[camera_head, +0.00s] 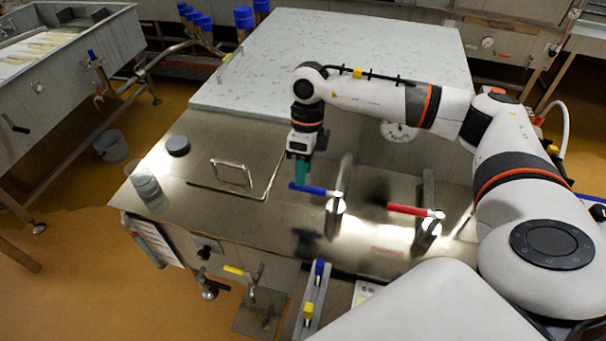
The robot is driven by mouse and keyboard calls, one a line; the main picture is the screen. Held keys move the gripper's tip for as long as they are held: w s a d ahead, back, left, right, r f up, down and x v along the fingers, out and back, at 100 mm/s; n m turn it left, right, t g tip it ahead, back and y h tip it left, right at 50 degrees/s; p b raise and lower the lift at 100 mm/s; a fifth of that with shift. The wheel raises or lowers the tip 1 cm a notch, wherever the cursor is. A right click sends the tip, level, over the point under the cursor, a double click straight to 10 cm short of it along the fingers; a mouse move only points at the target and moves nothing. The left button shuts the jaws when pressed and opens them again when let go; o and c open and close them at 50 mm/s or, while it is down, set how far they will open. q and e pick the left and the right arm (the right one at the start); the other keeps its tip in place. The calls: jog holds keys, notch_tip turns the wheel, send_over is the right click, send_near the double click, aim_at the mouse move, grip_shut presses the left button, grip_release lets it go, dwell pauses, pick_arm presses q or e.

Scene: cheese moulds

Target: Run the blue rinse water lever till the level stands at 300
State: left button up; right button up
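The blue lever (314,190) sticks out to the left from its metal tap on the steel worktop. My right gripper (300,178) points down with teal fingers at the left end of this lever. Its fingertips look very close to the lever or touching it; I cannot tell which, nor whether the fingers are open or shut. A clear measuring vessel (147,186) stands at the worktop's left edge, and its marks and level are too small to read. My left gripper is not in view.
A red lever (408,209) sits on a second tap to the right. A round dial (399,131) is partly behind my arm. A hatch handle (231,172) and a dark puck (178,145) lie on the left part of the worktop. A large pale lid (330,50) covers the back.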

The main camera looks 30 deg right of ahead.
jog(key=shift+s+a+f, duration=0.1)
jog(key=shift+a+f, duration=0.05)
jog(key=shift+f, duration=0.6)
jog(key=shift+s+a+f, duration=0.1)
jog(key=shift+f, duration=0.65)
jog(key=shift+c, duration=0.2)
grip_shut()
